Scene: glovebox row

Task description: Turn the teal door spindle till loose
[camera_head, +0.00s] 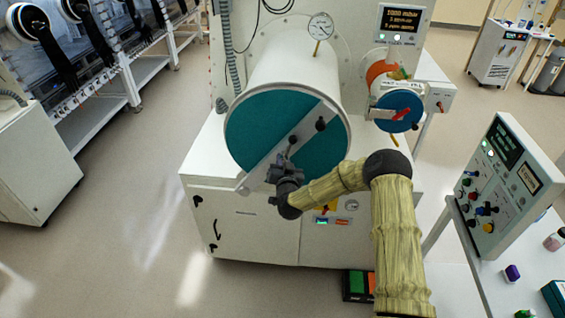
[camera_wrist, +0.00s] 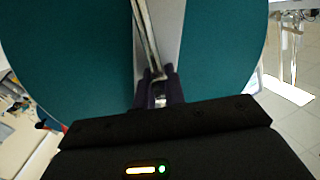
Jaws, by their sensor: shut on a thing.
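The teal door (camera_head: 255,118) closes the front of a large white cylinder, with a pale grey bar (camera_head: 309,127) slanting across it. A dark spindle hub (camera_head: 293,139) sits at the middle of the bar. My gripper (camera_head: 284,166) is just below the hub, in front of the bar. In the wrist view, a thin metal handle (camera_wrist: 147,40) runs down to my gripper (camera_wrist: 160,92), whose dark fingers are shut around its lower end. The teal door (camera_wrist: 75,50) fills both sides behind it. The hub is not clear in the wrist view.
A smaller port with a blue door (camera_head: 399,112) and red handle is to the right. A control panel (camera_head: 500,185) stands at the right. A pressure gauge (camera_head: 320,26) is above the cylinder. The floor at left (camera_head: 140,200) is clear.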

